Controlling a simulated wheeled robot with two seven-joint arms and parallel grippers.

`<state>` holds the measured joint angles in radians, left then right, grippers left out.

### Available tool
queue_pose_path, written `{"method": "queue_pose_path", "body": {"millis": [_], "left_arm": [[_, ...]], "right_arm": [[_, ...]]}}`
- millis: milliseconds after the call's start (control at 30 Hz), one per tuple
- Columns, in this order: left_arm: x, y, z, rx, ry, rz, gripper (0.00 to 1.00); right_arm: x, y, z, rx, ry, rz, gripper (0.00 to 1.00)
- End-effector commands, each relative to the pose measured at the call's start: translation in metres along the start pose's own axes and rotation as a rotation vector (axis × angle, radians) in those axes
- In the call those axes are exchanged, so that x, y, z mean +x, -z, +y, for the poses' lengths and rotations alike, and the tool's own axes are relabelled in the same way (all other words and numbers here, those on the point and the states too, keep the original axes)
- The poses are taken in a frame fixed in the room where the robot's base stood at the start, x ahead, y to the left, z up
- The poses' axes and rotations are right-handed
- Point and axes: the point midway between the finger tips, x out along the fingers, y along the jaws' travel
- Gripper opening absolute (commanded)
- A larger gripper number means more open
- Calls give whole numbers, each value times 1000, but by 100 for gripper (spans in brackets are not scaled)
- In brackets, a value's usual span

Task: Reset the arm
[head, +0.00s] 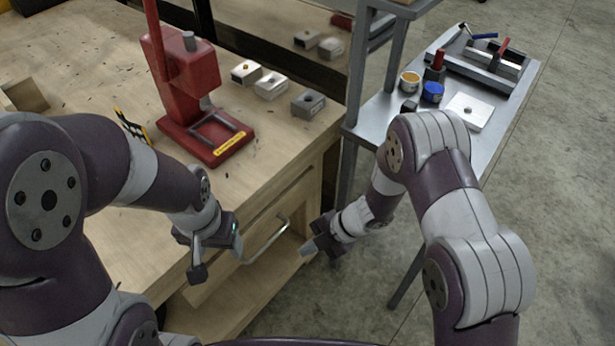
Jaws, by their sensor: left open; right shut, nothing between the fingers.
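My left gripper (217,257) hangs at the front edge of the wooden workbench, in front of the drawer handle. It is open, with nothing between its fingers. My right gripper (308,250) is to the right of the drawer, over the gap between the workbench and the metal table. It is shut and empty. My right arm is bent, with its elbow in front of the metal table. My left arm reaches in from the left and covers part of the workbench.
The wooden workbench (80,45) carries a red press (183,85) and several small metal blocks (270,86). Its drawer (262,232) has a curved handle (266,240).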

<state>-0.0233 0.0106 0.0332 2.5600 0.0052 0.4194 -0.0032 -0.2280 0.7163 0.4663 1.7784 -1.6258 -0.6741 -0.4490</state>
Motion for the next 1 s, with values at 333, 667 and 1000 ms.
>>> {"method": "queue_pose_path", "body": {"millis": [333, 667, 1000], "left_arm": [[-16, 2, 0, 0, 0, 0, 64], [-32, 4, 0, 0, 0, 0, 64], [-32, 4, 0, 0, 0, 0, 64]], "right_arm": [[-178, -35, -84, 1531, -193, -825, 0], [-279, 54, -96, 2193, -488, -716, 0], [-279, 54, -96, 2193, -488, -716, 0]]}}
